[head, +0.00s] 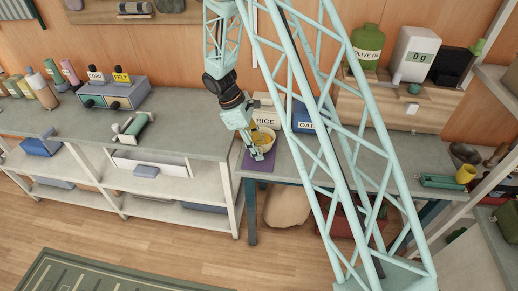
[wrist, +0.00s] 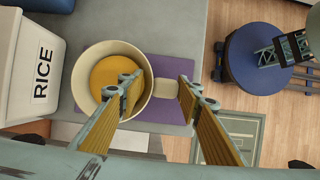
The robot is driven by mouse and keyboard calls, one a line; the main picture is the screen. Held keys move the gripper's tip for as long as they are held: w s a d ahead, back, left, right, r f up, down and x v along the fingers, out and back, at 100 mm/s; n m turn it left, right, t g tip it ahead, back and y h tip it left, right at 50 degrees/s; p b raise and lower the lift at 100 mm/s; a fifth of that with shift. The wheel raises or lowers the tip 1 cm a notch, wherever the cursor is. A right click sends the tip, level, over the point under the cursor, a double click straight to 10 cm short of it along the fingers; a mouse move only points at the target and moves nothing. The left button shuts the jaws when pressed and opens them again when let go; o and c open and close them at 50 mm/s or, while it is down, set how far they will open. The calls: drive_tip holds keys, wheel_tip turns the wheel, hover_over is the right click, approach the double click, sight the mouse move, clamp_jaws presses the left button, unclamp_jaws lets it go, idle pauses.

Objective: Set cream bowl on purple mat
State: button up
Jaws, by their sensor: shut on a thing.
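The cream bowl (wrist: 83,62), with yellow contents and a short handle (wrist: 165,88), is over the left part of the purple mat (wrist: 185,65) in the wrist view. My gripper (wrist: 156,92) is shut on the bowl at its handle side, one finger over the inside of the rim and the other beyond the handle. In the head view the bowl (head: 266,147) is partly hidden by my gripper (head: 257,152), and the purple mat (head: 250,164) shows below it. I cannot tell whether the bowl touches the mat.
A white RICE box (wrist: 28,75) stands close left of the bowl in the wrist view. A blue box (head: 303,115) is behind on the grey table (head: 325,150). A long grey counter (head: 190,128) stands to the left, with a gap between.

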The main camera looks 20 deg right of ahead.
drive_tip(key=shift+f, duration=0.4)
idle(0.4)
drive_tip(key=o, duration=1.2)
drive_tip(key=shift+c, duration=0.2)
drive_tip(key=shift+r, duration=0.1)
drive_tip(key=v, duration=1.1)
drive_tip(key=shift+a+r, duration=0.25)
drive_tip(key=shift+r, duration=0.1)
drive_tip(key=shift+w, duration=0.1)
